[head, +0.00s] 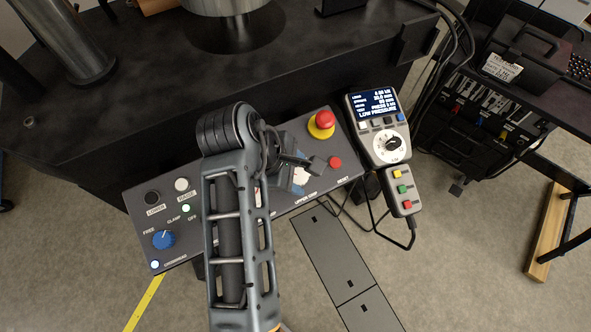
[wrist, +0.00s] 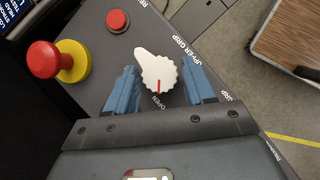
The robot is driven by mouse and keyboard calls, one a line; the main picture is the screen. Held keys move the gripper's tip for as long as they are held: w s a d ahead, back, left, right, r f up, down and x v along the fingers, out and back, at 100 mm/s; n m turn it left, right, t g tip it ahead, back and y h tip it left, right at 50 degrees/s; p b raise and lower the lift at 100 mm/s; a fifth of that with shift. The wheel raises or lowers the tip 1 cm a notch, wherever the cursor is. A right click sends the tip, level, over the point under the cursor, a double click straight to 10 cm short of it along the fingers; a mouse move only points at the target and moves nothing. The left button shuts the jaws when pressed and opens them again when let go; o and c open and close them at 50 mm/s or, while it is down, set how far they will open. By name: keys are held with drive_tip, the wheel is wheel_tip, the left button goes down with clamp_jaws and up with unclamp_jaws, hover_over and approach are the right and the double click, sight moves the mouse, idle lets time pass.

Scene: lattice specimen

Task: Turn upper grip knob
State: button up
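The upper grip knob (wrist: 157,73) is white with a pointed end and a red mark, seen in the wrist view near the words UPPER GRIP. Its red mark lies beside the word OPEN. My gripper (wrist: 164,84) is open, with one blue-padded finger on each side of the knob. Small gaps seem to show between the pads and the knob, so I cannot tell any contact. In the head view the knob (head: 301,176) is mostly hidden behind my gripper (head: 300,172) at the right part of the control panel (head: 285,202).
A red emergency button on a yellow base (head: 321,123) and a red reset button (head: 335,162) sit close to the knob. A blue knob (head: 164,239) is at the panel's left end. A handheld controller with a screen (head: 378,128) stands right of the panel.

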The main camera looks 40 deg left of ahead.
drive_tip(key=c, duration=0.7)
drive_tip(key=shift+c, duration=0.2)
